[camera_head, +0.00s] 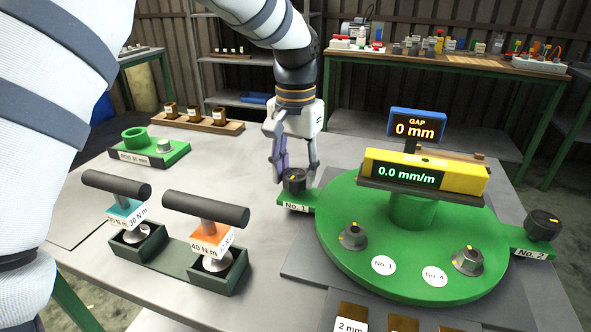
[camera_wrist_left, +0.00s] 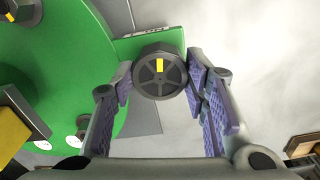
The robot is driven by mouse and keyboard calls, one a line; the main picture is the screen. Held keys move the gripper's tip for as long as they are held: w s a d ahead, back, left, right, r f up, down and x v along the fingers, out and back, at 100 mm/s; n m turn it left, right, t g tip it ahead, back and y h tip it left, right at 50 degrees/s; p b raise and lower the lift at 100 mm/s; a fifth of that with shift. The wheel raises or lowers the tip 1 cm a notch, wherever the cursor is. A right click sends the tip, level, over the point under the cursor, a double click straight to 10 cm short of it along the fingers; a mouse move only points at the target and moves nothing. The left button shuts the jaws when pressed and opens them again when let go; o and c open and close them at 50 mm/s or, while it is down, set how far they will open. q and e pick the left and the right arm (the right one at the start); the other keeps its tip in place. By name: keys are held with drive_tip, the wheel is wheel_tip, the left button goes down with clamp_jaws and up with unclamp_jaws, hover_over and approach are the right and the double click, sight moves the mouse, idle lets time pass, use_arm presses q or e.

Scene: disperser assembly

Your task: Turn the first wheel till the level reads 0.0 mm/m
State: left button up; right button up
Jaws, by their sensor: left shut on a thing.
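The first wheel (camera_head: 294,184), a small black knob, sits on the green tab marked No. 1 at the left of the green round plate (camera_head: 340,232). My left gripper (camera_head: 295,171) points down over it, shut on it with one finger on each side. In the left wrist view the wheel (camera_wrist_left: 160,78) shows a yellow mark near its top, between the purple finger pads. The yellow level (camera_head: 424,174) on the centre post reads 0.0 mm/m. A second black wheel (camera_head: 542,225) is at the right, marked No. 2. My right gripper is not in view.
A display (camera_head: 416,126) above the level reads GAP 0 mm. Two torque tools (camera_head: 206,207) (camera_head: 118,184) stand in a dark green holder (camera_head: 172,268) at the left. A green block (camera_head: 150,153) and a wooden rack (camera_head: 197,123) lie behind. Brown gauge blocks (camera_head: 352,312) are in front.

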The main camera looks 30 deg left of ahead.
sight(295, 174)
use_arm(q)
drive_tip(key=o, duration=1.1)
drive_tip(key=shift+o, duration=0.2)
wheel_tip(295, 174, up, 12)
